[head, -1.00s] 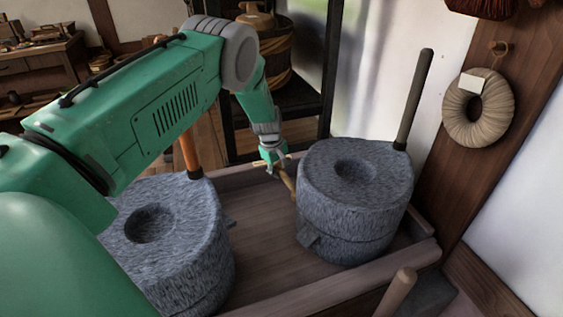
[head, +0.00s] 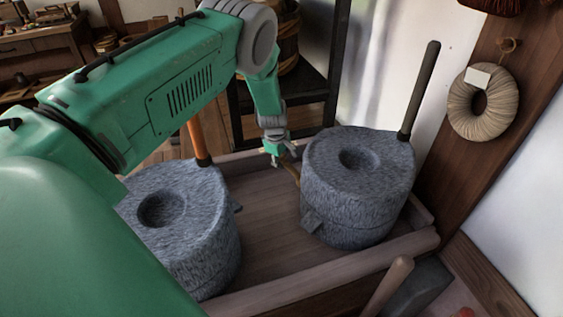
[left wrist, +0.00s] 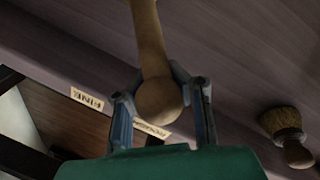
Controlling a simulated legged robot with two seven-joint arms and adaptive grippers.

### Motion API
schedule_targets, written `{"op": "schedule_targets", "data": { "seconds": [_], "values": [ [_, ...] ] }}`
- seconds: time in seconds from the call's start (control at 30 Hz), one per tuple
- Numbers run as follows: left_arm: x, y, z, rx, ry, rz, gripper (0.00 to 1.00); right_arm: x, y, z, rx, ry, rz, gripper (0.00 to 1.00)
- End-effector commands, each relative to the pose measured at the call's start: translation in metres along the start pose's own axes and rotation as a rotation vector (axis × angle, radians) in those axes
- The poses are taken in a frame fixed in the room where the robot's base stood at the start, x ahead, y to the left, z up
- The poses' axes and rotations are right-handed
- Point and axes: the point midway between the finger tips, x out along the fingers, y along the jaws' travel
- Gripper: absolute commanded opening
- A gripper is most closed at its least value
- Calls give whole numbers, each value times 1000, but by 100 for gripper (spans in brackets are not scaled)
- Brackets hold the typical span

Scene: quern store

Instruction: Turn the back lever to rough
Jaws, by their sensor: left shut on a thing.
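The back lever (left wrist: 150,40), a pale wooden handle with a round knob (left wrist: 158,100), runs down from the top of the left wrist view. My left gripper (left wrist: 160,108) is shut on the knob, one finger on each side. In the head view the lever (head: 293,172) shows small beside the far quern (head: 355,190), and my left gripper (head: 279,157) is at its outer end. A label reading FINE (left wrist: 87,98) lies left of the knob. A second label (left wrist: 152,130) is partly hidden behind the knob and unreadable. My right gripper is not in view.
A near quern (head: 185,235) stands in the same wooden trough (head: 265,250). Upright handles rise from both querns. A brush (left wrist: 284,125) lies right of the gripper. A straw ring (head: 482,103) hangs on the right post. A dark rack (head: 310,95) stands behind.

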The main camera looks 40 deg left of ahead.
Motion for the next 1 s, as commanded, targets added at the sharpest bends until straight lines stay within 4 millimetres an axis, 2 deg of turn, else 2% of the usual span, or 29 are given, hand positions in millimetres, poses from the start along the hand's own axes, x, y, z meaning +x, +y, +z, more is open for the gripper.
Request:
{"op": "schedule_targets", "data": {
  "seconds": [0.07, 0.1, 0.17, 0.2, 0.47, 0.6, 0.77, 1.0],
  "values": [
    [-1, 1, -3, -1, 4, 3, 0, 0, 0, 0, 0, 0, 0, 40],
    [-1, 1, -3, -1, 4, 3, 17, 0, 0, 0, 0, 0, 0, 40],
    [-1, 1, -2, -1, 4, 3, 38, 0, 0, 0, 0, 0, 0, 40],
    [-1, 1, -2, -1, 3, 2, 43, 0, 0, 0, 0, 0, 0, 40],
    [0, 0, -1, 0, 1, 0, 43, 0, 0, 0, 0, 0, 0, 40],
    [-7, 1, 0, 0, 1, 1, 43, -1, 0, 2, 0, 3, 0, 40],
    [-35, 1, 0, -1, 0, 2, 43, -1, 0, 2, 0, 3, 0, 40],
    [-86, 2, -1, 0, 1, 2, 43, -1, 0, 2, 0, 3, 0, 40]
  ]
}}
